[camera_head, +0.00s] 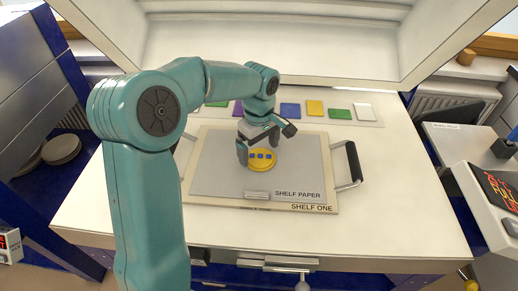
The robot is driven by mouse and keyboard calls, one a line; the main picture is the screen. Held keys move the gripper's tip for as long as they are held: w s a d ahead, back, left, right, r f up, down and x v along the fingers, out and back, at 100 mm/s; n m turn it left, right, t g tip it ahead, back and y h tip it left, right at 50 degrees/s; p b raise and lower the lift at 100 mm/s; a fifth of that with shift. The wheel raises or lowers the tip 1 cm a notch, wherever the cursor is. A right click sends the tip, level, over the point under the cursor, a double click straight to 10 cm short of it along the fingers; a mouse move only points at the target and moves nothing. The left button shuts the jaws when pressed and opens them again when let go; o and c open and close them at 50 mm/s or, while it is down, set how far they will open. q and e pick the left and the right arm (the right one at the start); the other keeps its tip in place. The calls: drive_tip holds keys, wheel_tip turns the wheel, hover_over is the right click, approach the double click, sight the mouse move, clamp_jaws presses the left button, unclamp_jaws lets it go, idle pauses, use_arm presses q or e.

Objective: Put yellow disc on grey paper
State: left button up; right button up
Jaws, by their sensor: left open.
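The paper covers most of the cream board marked SHELF ONE (200,199). My left gripper (260,153) points down at the disc, with its fingers open close around or just above the disc's far side. I cannot tell whether the fingers touch it. The gripper partly hides the disc's far edge. My right gripper does not show.
The board has a dark handle at its right (353,162). Behind it lies a row of coloured squares, including blue (290,109), yellow (315,108), green (339,114) and white (364,112). The white table is clear at the right. A raised white lid or hood stands behind.

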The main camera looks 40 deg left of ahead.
sight(259, 156)
use_arm(q)
wheel_tip(259, 156, up, 11)
drive_tip(key=p, duration=0.1)
drive_tip(key=shift+r+p, duration=0.15)
drive_tip(key=shift+p, duration=0.15)
drive_tip(key=shift+s, duration=0.1)
idle(0.3)
